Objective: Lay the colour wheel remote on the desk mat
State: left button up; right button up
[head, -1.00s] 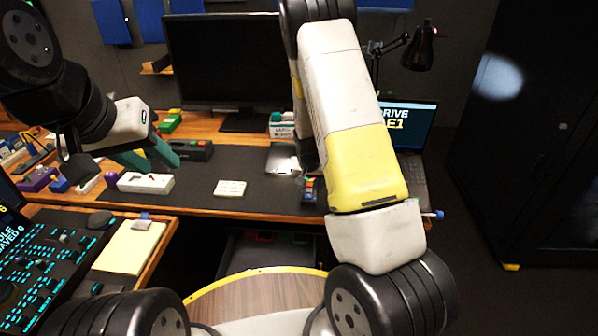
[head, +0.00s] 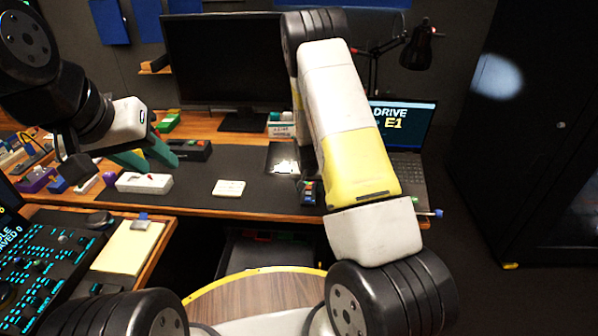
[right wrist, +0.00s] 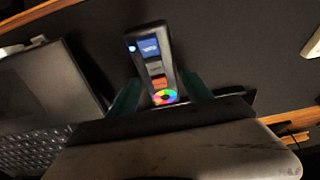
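The colour wheel remote (right wrist: 152,62) is a dark slim bar with a blue screen, grey and orange buttons and a rainbow ring at its near end. It also shows in the head view (head: 308,192), by the front edge of the black desk mat (head: 265,190). My right gripper (right wrist: 160,78) has its green fingers against both sides of the remote near the ring. In the head view my forearm hides most of this gripper. I cannot tell whether the remote touches the mat. My left gripper (head: 148,157) is open and empty over the mat's left part.
A white box (head: 145,183) and a small white keypad (head: 229,188) lie on the mat. A black device (head: 190,150) stands behind them. A laptop (head: 405,125) is at the right and a monitor (head: 225,60) at the back. The mat between keypad and remote is clear.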

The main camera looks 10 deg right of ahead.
jog(key=shift+o, duration=0.5)
jog(key=shift+r, duration=0.25)
jog(key=s+a+r+y, duration=0.1)
jog(key=s+r, duration=0.4)
jog(key=r, duration=0.5)
jog(key=s+a+r+n+t+y, duration=0.15)
jog(key=s+r, duration=0.35)
jog(key=r, duration=0.5)
jog(key=s+a+r+m+g+y, duration=0.1)
jog(key=s+a+r, duration=0.1)
jog(key=s+r, duration=0.6)
jog(key=s+r+n, duration=0.1)
jog(key=s+r, duration=0.4)
jog(key=s, duration=0.2)
jog(key=s+a+r+n+t, duration=0.1)
jog(key=s+r+n, duration=0.1)
jog(key=s+r, duration=0.3)
jog(key=s, duration=0.3)
jog(key=shift+r, duration=0.25)
jog(key=shift+a+t, duration=0.1)
jog(key=shift+t, duration=0.15)
